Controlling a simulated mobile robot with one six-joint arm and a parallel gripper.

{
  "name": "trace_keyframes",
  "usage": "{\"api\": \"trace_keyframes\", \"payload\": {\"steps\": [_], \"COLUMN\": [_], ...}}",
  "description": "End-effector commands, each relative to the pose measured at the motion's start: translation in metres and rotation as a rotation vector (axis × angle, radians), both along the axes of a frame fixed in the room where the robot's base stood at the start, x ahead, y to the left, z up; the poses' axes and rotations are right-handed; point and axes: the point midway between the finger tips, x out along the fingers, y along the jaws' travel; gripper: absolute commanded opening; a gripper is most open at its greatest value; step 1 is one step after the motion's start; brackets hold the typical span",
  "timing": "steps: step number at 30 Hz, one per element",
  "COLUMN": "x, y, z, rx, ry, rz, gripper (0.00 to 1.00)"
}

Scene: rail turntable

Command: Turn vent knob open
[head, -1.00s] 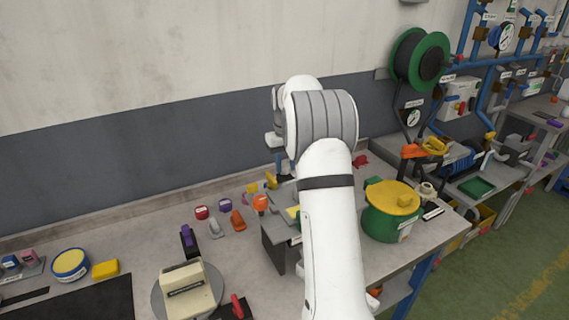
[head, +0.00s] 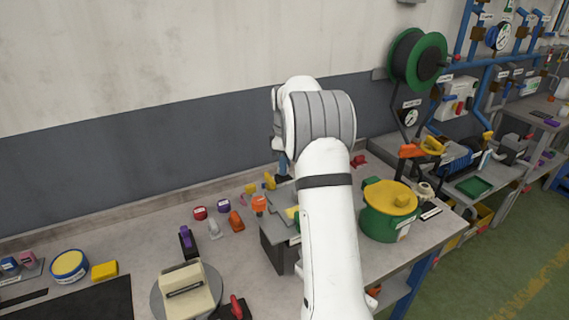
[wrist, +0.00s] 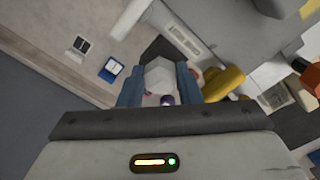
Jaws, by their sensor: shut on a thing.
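In the wrist view my gripper (wrist: 159,88) has its two blue-grey fingers closed on a pale grey, faceted knob (wrist: 160,74). I see no label that names it as the vent knob, and its pointing direction cannot be read. A small purple piece (wrist: 167,100) shows at its near side. In the head view my gripper (head: 283,164) is mostly hidden behind my arm, at the back of the bench near the wall. The knob is hidden there.
A yellow part (wrist: 222,83) stands close to the right finger. Two small labelled plates, one white (wrist: 79,47) and one blue (wrist: 111,69), lie to the left. In the head view a green pot with a yellow lid (head: 390,207) stands right of my arm. Small coloured parts lie left.

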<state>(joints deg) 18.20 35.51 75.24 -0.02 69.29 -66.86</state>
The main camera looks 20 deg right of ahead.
Motion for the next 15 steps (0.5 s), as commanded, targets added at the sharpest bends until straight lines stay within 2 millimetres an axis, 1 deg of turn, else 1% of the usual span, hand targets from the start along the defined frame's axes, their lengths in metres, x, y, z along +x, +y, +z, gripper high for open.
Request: {"api": "trace_keyframes", "payload": {"steps": [6, 15], "x": [0.0013, 0.0017], "y": [-0.0005, -0.0006], "z": [0.0008, 0.0008], "rx": [0.000, 0.000], "ry": [-0.003, -0.003], "rz": [0.111, 0.178], "gripper": [0.08, 0.08]}}
